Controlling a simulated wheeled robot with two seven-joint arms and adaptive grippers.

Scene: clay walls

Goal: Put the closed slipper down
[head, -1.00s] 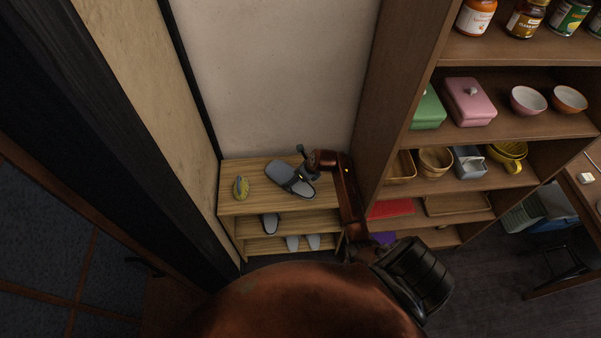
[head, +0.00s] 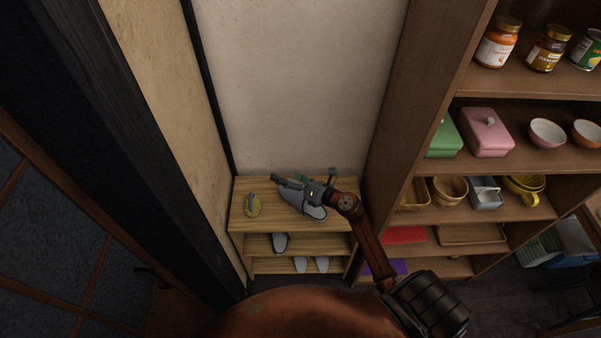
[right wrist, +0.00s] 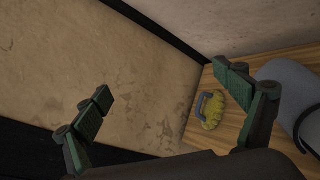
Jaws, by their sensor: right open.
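A grey closed slipper (head: 316,212) lies on the top board of the wooden shoe rack (head: 240,218). My right gripper (head: 288,181) is open and empty above it, covering part of it in the head view. In the right wrist view, the slipper (right wrist: 287,84) is at the right edge, outside the right-hand finger and not between the fingers of my gripper (right wrist: 165,80). My left gripper is not in view.
A yellow-green brush (head: 252,206) with a grey handle lies left on the rack top. Grey slippers (head: 281,242) stand on the lower shelves. Walls close in behind and left. A tall shelf (head: 390,130) with boxes, bowls and jars stands right.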

